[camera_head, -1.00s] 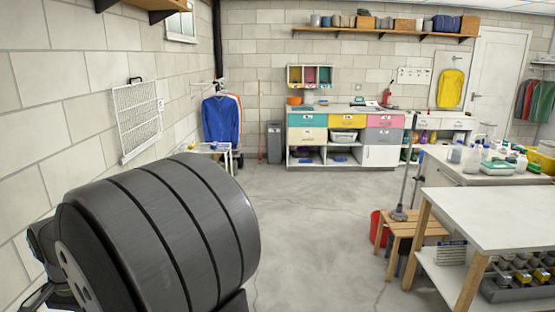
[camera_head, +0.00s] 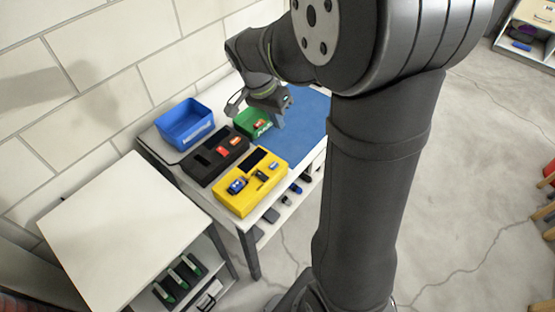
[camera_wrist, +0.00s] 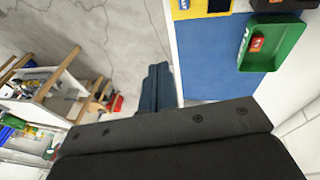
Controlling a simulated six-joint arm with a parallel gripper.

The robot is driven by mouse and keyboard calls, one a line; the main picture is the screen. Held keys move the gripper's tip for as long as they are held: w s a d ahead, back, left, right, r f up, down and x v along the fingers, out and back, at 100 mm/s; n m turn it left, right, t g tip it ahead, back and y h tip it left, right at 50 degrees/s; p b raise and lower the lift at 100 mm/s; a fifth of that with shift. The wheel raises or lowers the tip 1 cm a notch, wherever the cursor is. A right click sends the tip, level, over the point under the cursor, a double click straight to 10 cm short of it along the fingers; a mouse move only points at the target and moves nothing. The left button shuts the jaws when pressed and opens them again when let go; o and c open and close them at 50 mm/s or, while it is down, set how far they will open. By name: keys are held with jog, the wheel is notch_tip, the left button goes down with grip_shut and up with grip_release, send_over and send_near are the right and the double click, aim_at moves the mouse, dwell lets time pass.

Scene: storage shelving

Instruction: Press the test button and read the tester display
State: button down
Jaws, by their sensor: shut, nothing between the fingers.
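My gripper (camera_head: 278,121) is shut and empty above the bench, close to the green tray in the head view; its dark fingers (camera_wrist: 155,88) show in the wrist view. A yellow tray (camera_head: 272,191) sits at the bench's front and holds a blue device (camera_head: 237,186), a small dark device (camera_head: 262,175) and a black panel. It shows partly at the top of the wrist view (camera_wrist: 182,13). Which item is the tester, its test button and any display reading cannot be made out.
A black tray (camera_head: 203,176) with orange-red items, a blue bin (camera_head: 186,128) and a green tray (camera_head: 243,119) with an orange item stand on the bench. The green tray also shows in the wrist view (camera_wrist: 288,52). The blue mat (camera_head: 303,122) is largely clear. A white cabinet (camera_head: 110,235) stands at left.

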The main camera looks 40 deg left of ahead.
aim_at(271, 167)
notch_tip(271, 167, down, 8)
jog(key=s+a+n+t, duration=0.1)
jog(key=n+t, duration=0.3)
jog(key=t, duration=0.2)
jog(key=shift+a+r+n, duration=0.2)
jog(key=shift+a+n, duration=0.05)
jog(key=shift+n, duration=0.05)
jog(key=shift+s, duration=0.1)
jog(key=shift+f, duration=4.4)
jog(key=shift+f, duration=0.4)
